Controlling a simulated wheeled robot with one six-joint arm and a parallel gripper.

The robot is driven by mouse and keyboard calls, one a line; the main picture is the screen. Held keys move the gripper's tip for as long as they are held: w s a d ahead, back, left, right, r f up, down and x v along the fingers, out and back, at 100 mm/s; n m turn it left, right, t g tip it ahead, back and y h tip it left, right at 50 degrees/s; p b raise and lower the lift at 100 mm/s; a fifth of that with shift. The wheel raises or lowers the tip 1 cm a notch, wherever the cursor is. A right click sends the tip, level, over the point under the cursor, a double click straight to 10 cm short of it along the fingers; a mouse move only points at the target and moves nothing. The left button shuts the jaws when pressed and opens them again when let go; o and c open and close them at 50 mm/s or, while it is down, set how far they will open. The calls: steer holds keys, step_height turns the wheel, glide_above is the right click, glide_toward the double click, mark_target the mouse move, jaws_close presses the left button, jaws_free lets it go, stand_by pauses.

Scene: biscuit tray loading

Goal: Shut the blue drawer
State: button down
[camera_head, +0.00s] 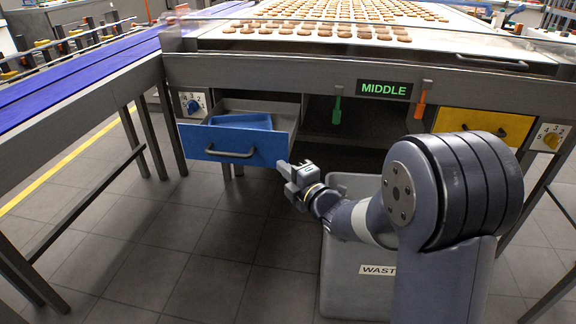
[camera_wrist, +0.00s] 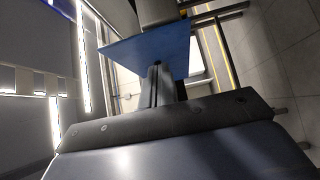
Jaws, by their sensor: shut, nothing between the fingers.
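The blue drawer (camera_head: 236,146) stands pulled out under the left part of the table in the head view, with a dark bar handle on its front. A blue tray-like object (camera_head: 240,121) lies inside it. My gripper (camera_head: 284,167) is shut and empty, just right of the drawer front's right edge and near its height; I cannot tell if it touches. In the wrist view the blue drawer front (camera_wrist: 150,48) appears ahead of my shut gripper fingers (camera_wrist: 155,68), which overlap its lower edge in the picture.
A grey waste bin (camera_head: 345,275) stands on the floor beneath my arm. A closed yellow drawer (camera_head: 478,126) is at right. Green (camera_head: 337,108) and orange (camera_head: 420,104) hanging tools flank the MIDDLE sign (camera_head: 384,89). A blue conveyor (camera_head: 80,72) runs at left. Floor before the drawer is clear.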

mark_target(280, 155)
steer(key=shift+w+d, duration=0.2)
steer(key=shift+w, duration=1.25)
